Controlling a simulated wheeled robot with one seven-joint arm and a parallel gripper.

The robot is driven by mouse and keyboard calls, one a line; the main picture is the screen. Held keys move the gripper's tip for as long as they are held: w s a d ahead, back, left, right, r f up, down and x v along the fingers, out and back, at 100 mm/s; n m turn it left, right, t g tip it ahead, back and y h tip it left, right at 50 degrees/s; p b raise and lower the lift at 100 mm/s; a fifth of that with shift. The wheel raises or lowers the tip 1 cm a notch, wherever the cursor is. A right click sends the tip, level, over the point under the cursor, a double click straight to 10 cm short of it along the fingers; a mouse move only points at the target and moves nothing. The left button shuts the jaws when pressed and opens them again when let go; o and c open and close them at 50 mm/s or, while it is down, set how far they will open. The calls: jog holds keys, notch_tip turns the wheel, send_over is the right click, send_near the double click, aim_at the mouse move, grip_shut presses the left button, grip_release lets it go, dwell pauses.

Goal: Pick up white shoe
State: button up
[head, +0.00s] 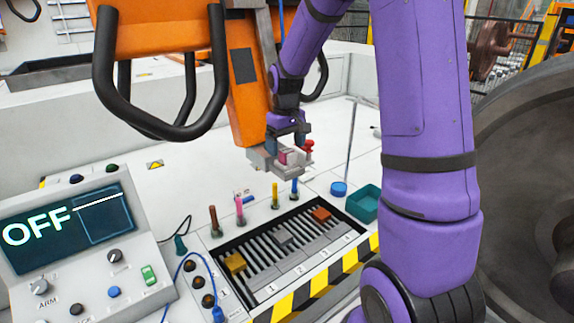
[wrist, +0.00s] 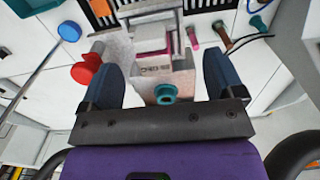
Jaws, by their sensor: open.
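My gripper (head: 287,143) is open, pointing down over a pale grey block-like holder (head: 262,159). In the wrist view its two dark blue fingers stand either side of the holder (wrist: 166,78), with a gap at each side. A white and pink piece (wrist: 153,40) sits in the holder's middle; it also shows in the head view (head: 286,157). I cannot tell for sure whether it is the white shoe. A red knob (wrist: 86,70) is on the holder's side and a teal knob (wrist: 166,94) on its near face. Nothing is visibly gripped.
A slotted tray (head: 262,287) holds a yellow block (head: 235,263), a grey block (head: 283,238) and an orange block (head: 321,214). Several coloured pegs, a blue disc (head: 339,188) and a teal bin (head: 363,203) are nearby. An orange frame (head: 245,75) stands close to my arm.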

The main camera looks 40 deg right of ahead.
aim_at(287, 160)
jog(key=shift+w+d+f, duration=0.1)
jog(key=shift+d+f, duration=0.1)
jog(key=shift+f, duration=1.15)
jog(key=shift+d+f, duration=0.15)
jog(key=shift+f, duration=1.15)
jog(key=c, duration=1)
